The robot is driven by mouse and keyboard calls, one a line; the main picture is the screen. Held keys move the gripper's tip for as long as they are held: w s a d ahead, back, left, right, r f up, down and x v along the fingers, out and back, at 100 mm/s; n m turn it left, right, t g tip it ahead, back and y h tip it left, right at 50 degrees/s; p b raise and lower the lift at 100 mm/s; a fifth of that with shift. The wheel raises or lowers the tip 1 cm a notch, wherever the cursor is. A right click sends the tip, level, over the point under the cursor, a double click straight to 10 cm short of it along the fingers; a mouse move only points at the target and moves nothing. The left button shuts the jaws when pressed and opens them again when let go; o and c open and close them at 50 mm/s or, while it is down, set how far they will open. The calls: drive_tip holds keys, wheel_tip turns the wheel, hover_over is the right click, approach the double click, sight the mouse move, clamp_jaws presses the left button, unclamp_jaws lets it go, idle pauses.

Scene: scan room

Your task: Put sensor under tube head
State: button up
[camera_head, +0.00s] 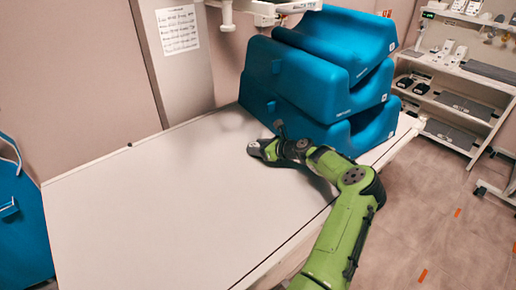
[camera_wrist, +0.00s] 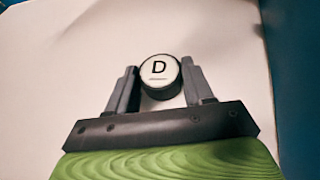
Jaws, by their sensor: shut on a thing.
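In the head view my gripper (camera_head: 258,149) is over the white table (camera_head: 150,215), in front of the blue cushions. The sensor cannot be made out there. White equipment (camera_head: 285,7) hangs at the top edge above the table's back. It may be part of the tube head, but it is cut off by the frame.
Large blue cushions (camera_head: 310,65) are stacked on the table's back right, close to my gripper. The table's left and middle are clear. A grey column (camera_head: 180,75) with a paper stands behind. A shelf (camera_head: 455,75) stands at right, and a blue object (camera_head: 20,225) at far left.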

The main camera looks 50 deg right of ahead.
drive_tip(key=o, duration=1.1)
drive_tip(key=shift+f, duration=0.1)
